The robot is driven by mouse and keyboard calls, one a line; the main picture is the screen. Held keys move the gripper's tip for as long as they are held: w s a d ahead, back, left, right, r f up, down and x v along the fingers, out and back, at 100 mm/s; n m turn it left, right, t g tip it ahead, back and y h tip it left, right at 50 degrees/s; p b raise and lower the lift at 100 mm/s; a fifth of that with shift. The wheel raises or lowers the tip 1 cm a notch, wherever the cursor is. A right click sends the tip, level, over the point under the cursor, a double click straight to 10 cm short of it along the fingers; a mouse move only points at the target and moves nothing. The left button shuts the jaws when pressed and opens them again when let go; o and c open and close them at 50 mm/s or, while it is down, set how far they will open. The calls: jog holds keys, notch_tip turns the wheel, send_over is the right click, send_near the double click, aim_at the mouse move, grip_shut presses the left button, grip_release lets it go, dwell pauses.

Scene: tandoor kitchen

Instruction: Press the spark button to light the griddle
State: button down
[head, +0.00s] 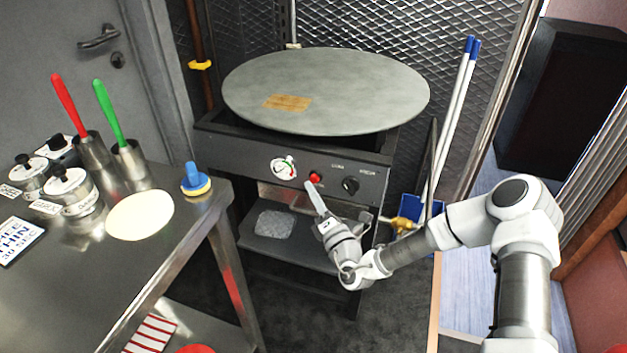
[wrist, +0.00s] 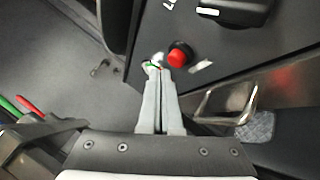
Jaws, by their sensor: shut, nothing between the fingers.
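The griddle (head: 350,85) is a large round grey plate on a dark stand with a front control panel (head: 250,150). In the wrist view the red button (wrist: 179,55) is just right of and beyond the closed fingertips (wrist: 157,66). I cannot tell whether they touch the panel.
A steel table (head: 90,270) stands at the left with canisters, a flatbread (head: 140,215) and red- and green-handled tools. A lower shelf (head: 300,238) under the griddle holds a clear wrapped item. Blue-tipped poles (head: 455,110) lean at the right by a blue bin.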

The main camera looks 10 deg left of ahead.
jog(key=shift+w, duration=0.2)
dwell(0.5)
jog(key=shift+w+p, duration=0.25)
jog(key=shift+p, duration=0.1)
jog(key=shift+w+d, duration=0.1)
jog(key=shift+w, duration=0.45)
dwell(0.5)
dwell(0.3)
jog(key=shift+s+p, duration=0.8)
jog(key=shift+s, duration=0.15)
jog(key=shift+s+a+p, duration=0.15)
jog(key=shift+s+p, duration=0.5)
jog(key=shift+s, duration=0.65)
jog(key=shift+s+a+p, duration=0.15)
jog(key=shift+s+p, duration=0.5)
jog(key=shift+s, duration=0.6)
